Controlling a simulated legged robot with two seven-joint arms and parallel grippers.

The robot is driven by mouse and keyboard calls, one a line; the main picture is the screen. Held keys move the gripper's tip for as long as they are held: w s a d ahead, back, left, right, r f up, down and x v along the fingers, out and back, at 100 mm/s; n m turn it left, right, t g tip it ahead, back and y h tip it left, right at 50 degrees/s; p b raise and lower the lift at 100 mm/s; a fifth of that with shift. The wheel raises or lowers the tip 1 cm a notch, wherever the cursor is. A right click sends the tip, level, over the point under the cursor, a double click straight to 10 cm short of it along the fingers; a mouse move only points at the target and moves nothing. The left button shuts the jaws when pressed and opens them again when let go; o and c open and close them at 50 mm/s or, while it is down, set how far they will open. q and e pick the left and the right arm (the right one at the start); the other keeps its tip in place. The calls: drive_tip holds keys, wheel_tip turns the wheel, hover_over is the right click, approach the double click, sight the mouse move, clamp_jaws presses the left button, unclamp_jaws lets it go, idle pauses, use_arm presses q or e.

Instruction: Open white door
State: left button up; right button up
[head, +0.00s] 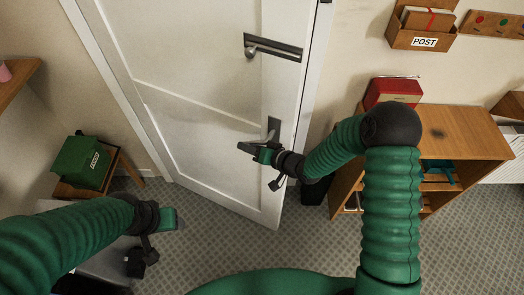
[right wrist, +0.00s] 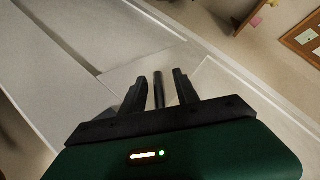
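The white door (head: 190,60) is ahead of me, its lower right corner standing out over the carpet, so it looks ajar towards me. It has a dark upper plate with a horizontal bar (head: 272,47) and a lower dark handle plate with a lever (head: 273,128). My right gripper (head: 250,150) is at the lower handle. In the right wrist view, its two black fingers (right wrist: 158,92) stand apart on either side of a dark bar (right wrist: 158,88), with small gaps showing. My left gripper (head: 155,240) hangs low at the left, away from the door; its finger opening is unclear.
A wooden shelf unit (head: 465,140) with a red box (head: 393,92) stands right of the door. A green box (head: 82,162) sits on a small wooden stand at the left. A POST holder (head: 420,40) hangs on the wall. Carpet (head: 220,240) before the door is clear.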

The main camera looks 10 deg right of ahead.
drive_tip(key=v, duration=1.6)
drive_tip(key=shift+s+a, duration=0.15)
drive_tip(key=shift+a, duration=0.05)
